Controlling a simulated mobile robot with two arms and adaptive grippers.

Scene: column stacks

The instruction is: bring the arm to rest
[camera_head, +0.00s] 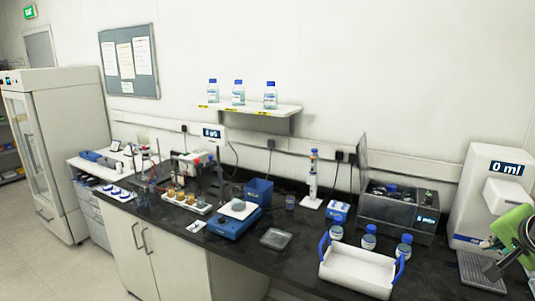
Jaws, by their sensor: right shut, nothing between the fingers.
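My right gripper (497,266) is at the far right edge, in front of the white dispenser (491,185) that reads 0 ml. It is shut with nothing held, and part of its green and dark arm is cut off by the frame. It appears over or beside the dispenser's grey drip tray (478,274); whether it touches cannot be told. My left gripper is not in view.
A white carrier with blue handles (355,271) stands at the bench's front edge, several blue-capped bottles (369,238) behind it. A grey lidded machine (398,213) stands left of the dispenser. A balance (233,222) stands mid-bench; dark bench (290,262) is bare near the front.

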